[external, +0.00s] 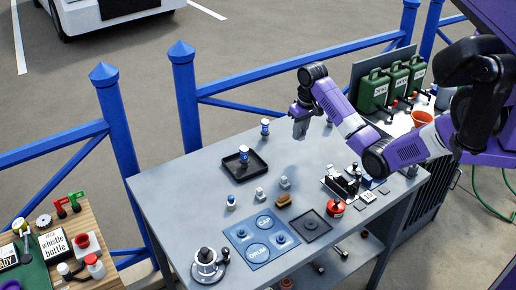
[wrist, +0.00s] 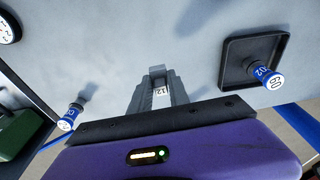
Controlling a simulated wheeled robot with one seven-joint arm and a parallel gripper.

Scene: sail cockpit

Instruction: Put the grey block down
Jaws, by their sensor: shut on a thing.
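My gripper (external: 300,128) is over the far part of the grey table (external: 185,190). It points down and appears to be above the surface. In the wrist view my gripper (wrist: 158,94) is shut on a small grey block (wrist: 160,90) with a white label that seems to read 12. The block sits between the fingertips and is partly hidden by them. In the external view the block is too small to tell from the fingers.
A black tray (external: 262,169) holds a blue-and-white piece (external: 243,152); a similar piece (external: 265,127) stands behind, left of my gripper. Small grey blocks (external: 285,182) and a brown piece (external: 284,201) stand nearer, with a blue mat (external: 240,235) in front. Table between them is bare.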

